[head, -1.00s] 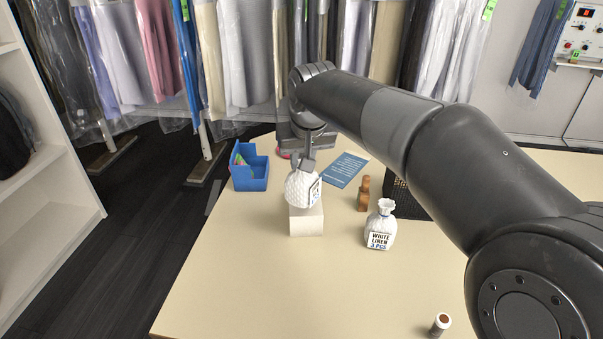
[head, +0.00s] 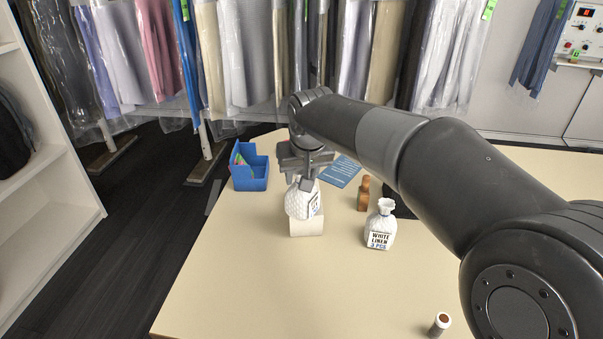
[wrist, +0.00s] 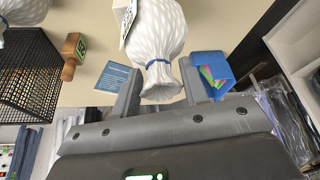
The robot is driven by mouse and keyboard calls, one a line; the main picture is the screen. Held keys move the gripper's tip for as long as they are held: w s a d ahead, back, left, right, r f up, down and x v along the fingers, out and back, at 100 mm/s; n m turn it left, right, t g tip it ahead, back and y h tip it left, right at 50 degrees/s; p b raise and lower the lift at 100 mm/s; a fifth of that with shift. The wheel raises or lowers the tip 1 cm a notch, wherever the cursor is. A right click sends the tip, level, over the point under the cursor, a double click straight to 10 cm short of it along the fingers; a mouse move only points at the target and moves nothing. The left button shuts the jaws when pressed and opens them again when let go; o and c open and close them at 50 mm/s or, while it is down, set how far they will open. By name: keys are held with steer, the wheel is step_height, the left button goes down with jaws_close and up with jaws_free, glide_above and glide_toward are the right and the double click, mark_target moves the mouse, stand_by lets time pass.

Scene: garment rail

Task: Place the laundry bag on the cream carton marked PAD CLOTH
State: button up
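The laundry bag (head: 302,202), white and quilted with a label, is over the top of the cream carton (head: 307,228) in the head view. It looks nearly upright; whether it rests on the carton is hard to tell. No marking on the carton is readable. My gripper (head: 306,180) is above the bag.
A second white bag (head: 381,226), labelled WHITE LINEN, stands right of the carton. Behind are a blue bin (head: 250,170), a blue leaflet (head: 343,172), a wooden stamp (head: 363,194) and a black mesh basket (wrist: 30,75). A small cylinder (head: 440,323) is at front. The table's front left is clear.

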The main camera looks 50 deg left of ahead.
steer(key=v, duration=1.2)
steer(key=shift+r, duration=0.15)
steer(key=shift+w, duration=0.1)
steer(key=w+d+m+t+h, duration=0.1)
steer(key=w+d+m, duration=0.35)
steer(key=d, duration=1.05)
steer(key=w+d+m+t+h, duration=0.15)
steer(key=w+d, duration=0.65)
steer(key=d, duration=0.8)
steer(key=s+d+f+m, duration=0.2)
steer(key=d+m, duration=0.1)
steer(key=d, duration=1.2)
steer(key=s+d+f+m+h, duration=0.1)
steer(key=s+d+f+m, duration=0.1)
steer(key=s+d+f, duration=0.2)
steer(key=s+d+f+m+t, duration=0.1)
steer(key=s+d+f, duration=0.3)
steer(key=d, duration=0.6)
steer(key=shift+s+d+f+m+h, duration=0.15)
steer(key=shift+s+f+m+h, duration=0.2)
steer(key=shift+s+m, duration=0.4)
